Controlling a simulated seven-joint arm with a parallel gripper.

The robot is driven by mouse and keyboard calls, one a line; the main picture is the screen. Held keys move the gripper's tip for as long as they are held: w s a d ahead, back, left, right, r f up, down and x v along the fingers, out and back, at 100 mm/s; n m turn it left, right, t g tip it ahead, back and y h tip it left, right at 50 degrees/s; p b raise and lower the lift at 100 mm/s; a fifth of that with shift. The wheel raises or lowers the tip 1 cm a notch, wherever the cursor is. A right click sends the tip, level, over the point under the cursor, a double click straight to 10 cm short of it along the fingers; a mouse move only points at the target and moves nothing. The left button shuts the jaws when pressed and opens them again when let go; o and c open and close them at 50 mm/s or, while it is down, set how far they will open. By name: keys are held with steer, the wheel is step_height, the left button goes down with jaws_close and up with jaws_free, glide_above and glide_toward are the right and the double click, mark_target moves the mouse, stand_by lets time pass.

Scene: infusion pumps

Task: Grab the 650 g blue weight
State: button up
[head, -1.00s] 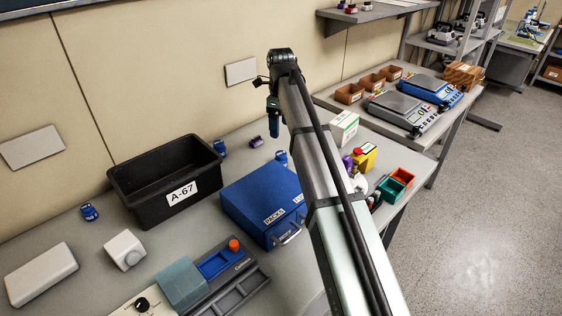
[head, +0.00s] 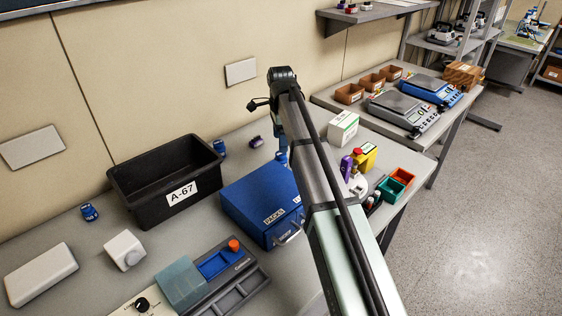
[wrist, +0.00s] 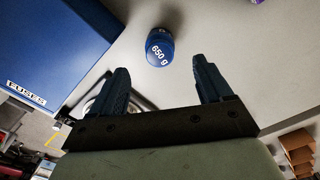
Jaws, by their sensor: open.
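The blue weight (wrist: 160,50), a small rounded piece marked "650 g" in white, shows in the wrist view on the grey bench top. My gripper (wrist: 161,69) is open. Its two blue fingers are spread, and the weight lies beyond their tips, roughly centred between them, with nothing held. In the head view a small blue shape (head: 282,159) shows behind the blue case beside my arm. There I cannot clearly separate the weight from my fingers, and my arm hides part of that spot.
A black bin (head: 165,205) labelled A-67, another blue weight (head: 219,149) and a purple weight (head: 256,141) are further left. A white box (head: 343,128) is to the right.

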mark_target(282, 159)
steer(key=shift+d+f, duration=0.15)
steer(key=shift+f, duration=4.4)
jaws_close()
